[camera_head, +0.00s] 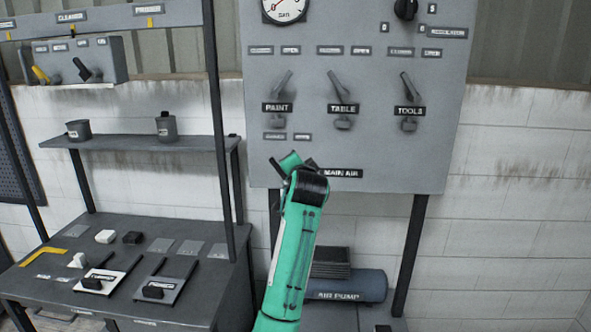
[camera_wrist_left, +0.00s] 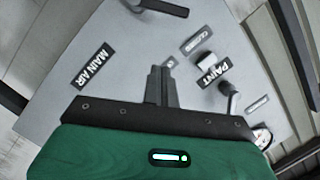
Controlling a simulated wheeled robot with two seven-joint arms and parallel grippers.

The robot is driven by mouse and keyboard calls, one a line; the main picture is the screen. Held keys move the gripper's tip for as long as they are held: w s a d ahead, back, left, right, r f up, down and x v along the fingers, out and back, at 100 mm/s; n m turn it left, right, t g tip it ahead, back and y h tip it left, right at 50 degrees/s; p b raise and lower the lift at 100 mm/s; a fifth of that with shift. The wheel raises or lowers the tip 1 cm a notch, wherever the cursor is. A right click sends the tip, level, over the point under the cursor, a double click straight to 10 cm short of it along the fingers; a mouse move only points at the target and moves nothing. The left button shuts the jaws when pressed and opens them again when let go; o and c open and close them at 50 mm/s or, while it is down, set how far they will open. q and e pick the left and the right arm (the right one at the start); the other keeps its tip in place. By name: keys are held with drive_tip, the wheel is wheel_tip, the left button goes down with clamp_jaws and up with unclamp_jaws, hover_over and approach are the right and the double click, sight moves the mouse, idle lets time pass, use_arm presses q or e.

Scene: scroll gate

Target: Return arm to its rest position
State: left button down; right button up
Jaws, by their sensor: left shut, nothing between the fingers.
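My left arm (camera_head: 294,245), green with a dark wrist joint, reaches up from the bottom of the head view to the grey valve panel (camera_head: 374,172). Its hand is beside the MAIN AIR label (camera_head: 342,173), near the panel's lower left corner; the fingertips are hard to make out there. In the left wrist view my left gripper (camera_wrist_left: 160,72) is shut and empty, with the panel behind it. The MAIN AIR label (camera_wrist_left: 92,66) is left of the fingers and the PAINT label (camera_wrist_left: 213,72) is right. My right gripper is not in view.
The panel carries a PAINT lever (camera_head: 282,84), a TABLE lever (camera_head: 338,88), a TOOLS lever (camera_head: 407,90) and a gauge (camera_head: 285,8). An air pump (camera_head: 345,287) sits below. A grey workbench (camera_head: 215,260) and shelf (camera_head: 190,143) stand left. The wall side right of the panel is clear.

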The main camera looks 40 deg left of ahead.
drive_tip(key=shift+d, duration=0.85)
